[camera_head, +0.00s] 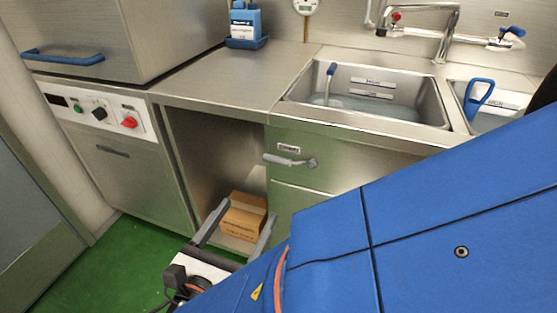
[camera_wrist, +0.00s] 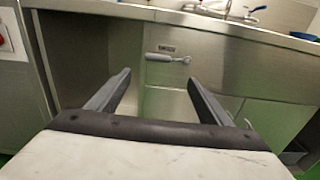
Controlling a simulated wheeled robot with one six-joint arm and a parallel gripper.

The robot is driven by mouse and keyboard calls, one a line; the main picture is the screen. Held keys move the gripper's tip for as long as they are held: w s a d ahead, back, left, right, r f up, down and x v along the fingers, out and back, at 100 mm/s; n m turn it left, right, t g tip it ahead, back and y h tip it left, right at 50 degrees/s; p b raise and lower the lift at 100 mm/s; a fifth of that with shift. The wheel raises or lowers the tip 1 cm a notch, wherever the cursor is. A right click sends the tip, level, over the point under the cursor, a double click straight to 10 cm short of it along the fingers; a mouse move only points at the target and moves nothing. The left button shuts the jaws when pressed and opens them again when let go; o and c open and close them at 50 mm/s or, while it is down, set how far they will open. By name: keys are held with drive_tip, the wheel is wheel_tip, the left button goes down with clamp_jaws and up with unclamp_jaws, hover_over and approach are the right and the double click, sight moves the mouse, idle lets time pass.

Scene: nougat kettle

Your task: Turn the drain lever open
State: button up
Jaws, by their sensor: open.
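The drain lever (camera_head: 290,161) is a grey handle on the green-tinted steel cabinet front below the sink. It lies roughly horizontal, with its pivot at the right end and its grip pointing left. A small label sits above it. In the wrist view the lever (camera_wrist: 167,58) is ahead of my gripper, beyond and above the fingertips. My gripper (camera_head: 242,215) is open and empty, with its two grey fingers apart. It is low in front of the cabinet, below the lever and not touching it. The fingers also show in the wrist view (camera_wrist: 160,80).
The sink (camera_head: 420,103) holds water and a blue-topped upright pipe (camera_head: 328,82). A cardboard box (camera_head: 243,217) stands in the open bay behind my gripper. A control panel with a red knob (camera_head: 130,122) is at left. The green floor (camera_head: 125,270) there is clear.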

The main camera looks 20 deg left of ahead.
sight(276, 161)
drive_tip(key=w, duration=1.1)
drive_tip(key=w+d, duration=0.1)
drive_tip(key=w, duration=0.5)
drive_tip(key=shift+c, duration=0.6)
drive_tip(key=c, duration=1.4)
